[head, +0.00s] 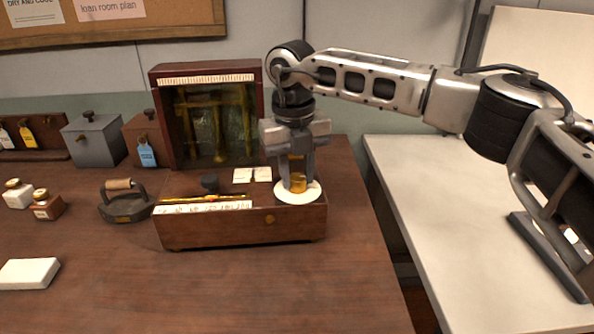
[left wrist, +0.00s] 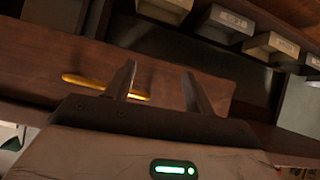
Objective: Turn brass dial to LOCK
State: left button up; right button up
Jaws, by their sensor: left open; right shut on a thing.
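The brass dial (head: 298,182) stands on a white round plate (head: 286,194) at the right end of the low wooden box (head: 240,228). My right gripper (head: 297,172) points straight down over it and is shut on the dial, with its fingers on either side. Any mark for LOCK on the plate is too small to read. My left gripper (left wrist: 160,78) shows only in the left wrist view. It is open, with nothing between its fingers.
A glass-fronted case (head: 215,120) stands behind the box. A black iron (head: 125,205) and small bottles (head: 47,205) are to the left. In the left wrist view a golden rod (left wrist: 88,83) lies behind one finger. The front of the table is mostly clear.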

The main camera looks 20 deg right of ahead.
jog(key=n, duration=0.4)
jog(key=shift+n, duration=0.3)
jog(key=n, duration=0.4)
jog(key=shift+d+n, duration=0.1)
jog(key=shift+n, duration=0.2)
jog(key=n, duration=0.4)
jog(key=shift+n+t, duration=0.3)
jog(key=shift+n+y, duration=0.3)
jog(key=shift+n, duration=1.6)
jog(key=shift+r, duration=0.1)
jog(key=o, duration=1)
jog(key=shift+c, duration=0.2)
